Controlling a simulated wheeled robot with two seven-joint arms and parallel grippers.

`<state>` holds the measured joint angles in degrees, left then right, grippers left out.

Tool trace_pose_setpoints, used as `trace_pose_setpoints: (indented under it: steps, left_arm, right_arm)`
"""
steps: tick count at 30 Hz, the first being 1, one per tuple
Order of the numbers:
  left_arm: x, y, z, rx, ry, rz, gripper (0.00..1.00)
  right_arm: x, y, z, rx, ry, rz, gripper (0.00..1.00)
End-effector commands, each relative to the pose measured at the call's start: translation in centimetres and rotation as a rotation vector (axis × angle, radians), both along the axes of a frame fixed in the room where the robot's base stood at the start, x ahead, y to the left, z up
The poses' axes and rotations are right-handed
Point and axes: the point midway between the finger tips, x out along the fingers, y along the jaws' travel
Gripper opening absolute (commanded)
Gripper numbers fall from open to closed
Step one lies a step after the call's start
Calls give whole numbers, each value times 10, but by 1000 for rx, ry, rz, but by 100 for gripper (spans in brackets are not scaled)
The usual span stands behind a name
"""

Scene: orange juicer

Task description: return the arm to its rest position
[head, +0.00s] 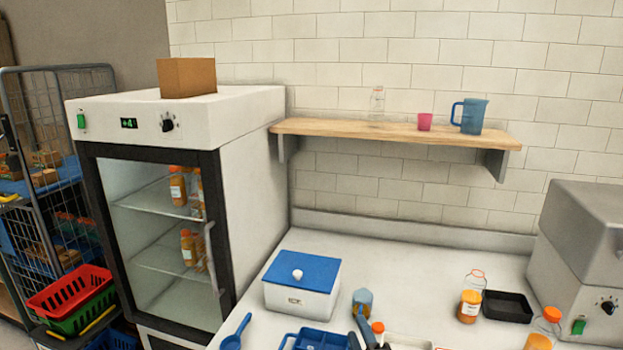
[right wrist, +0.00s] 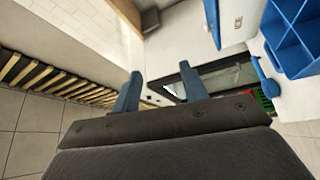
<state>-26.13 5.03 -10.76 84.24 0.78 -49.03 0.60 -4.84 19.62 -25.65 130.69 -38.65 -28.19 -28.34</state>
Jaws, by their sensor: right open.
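My right gripper (head: 361,333) shows in part at the bottom edge of the head view, low over the worktop, beside a blue tray (head: 318,340). In the right wrist view my right gripper (right wrist: 160,88) has its two blue fingers apart with nothing between them. The blue tray also shows in that view (right wrist: 293,38), at the upper right, clear of the fingers. Most of my right arm is out of the head view. My left gripper is in neither view.
A glass-door fridge (head: 165,230) is left, a grey machine (head: 580,255) right. A shelf (head: 400,134) hangs above.

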Motion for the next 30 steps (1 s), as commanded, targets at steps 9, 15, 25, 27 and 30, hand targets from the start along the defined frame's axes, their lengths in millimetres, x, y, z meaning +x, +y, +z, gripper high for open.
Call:
trace_pose_setpoints:
  steps: [9, 15, 25, 27, 30]
  left_arm:
    - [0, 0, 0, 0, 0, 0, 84]
    - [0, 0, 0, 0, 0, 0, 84]
    - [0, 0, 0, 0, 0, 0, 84]
    - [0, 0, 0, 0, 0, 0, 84]
    - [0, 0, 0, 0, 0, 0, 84]
  right_arm:
    - [-74, -77, -121, 486, 606, -322, 44]
    - [-148, -100, -181, 712, 933, -517, 44]
    - [-229, -110, -219, 877, 1215, -704, 44]
    - [-242, -110, -223, 900, 1259, -732, 44]
    - [-260, -111, -228, 927, 1314, -771, 44]
